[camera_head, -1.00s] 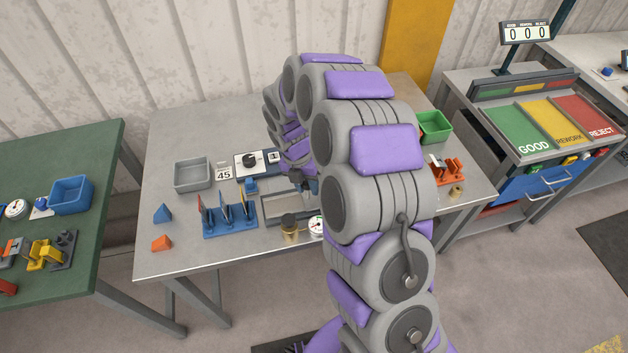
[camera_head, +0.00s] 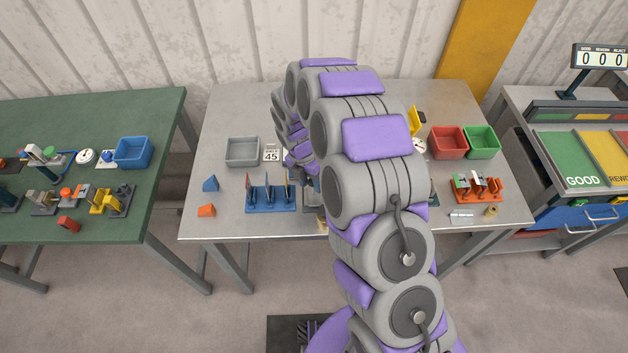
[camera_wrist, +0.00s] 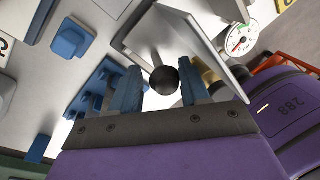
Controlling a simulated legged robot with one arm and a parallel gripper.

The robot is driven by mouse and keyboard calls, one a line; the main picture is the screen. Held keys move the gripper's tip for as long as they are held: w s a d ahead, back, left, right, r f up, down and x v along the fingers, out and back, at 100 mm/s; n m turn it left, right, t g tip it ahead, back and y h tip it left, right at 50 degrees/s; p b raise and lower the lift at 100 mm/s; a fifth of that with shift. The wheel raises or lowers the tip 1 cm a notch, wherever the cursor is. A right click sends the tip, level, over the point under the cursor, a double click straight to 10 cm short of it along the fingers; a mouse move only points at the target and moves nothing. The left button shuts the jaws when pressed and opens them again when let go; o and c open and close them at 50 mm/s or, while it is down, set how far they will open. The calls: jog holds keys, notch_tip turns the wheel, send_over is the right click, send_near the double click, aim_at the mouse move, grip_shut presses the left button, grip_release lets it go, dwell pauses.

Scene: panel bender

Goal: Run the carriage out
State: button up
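In the wrist view my gripper (camera_wrist: 160,88) has its two blue fingers apart. A dark round knob (camera_wrist: 163,80) sits between them, with a gap showing on at least the right side. The knob is in front of a grey metal carriage (camera_wrist: 190,45) with a flat plate and an upright edge. I cannot tell whether a finger touches the knob. In the head view my arm covers the carriage, the knob and most of the gripper.
The steel table (camera_head: 225,222) holds a grey bin (camera_head: 242,151), a blue rack (camera_head: 270,197) with upright pieces, and red (camera_head: 449,143) and green (camera_head: 482,142) bins. In the wrist view a dial gauge (camera_wrist: 240,40) and a blue block (camera_wrist: 70,40) are near the carriage.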

jog(key=shift+s, duration=0.1)
dwell(0.5)
notch_tip(320, 180, up, 17)
jog(key=w+a+p, duration=0.2)
jog(key=shift+a, duration=0.4)
dwell(0.3)
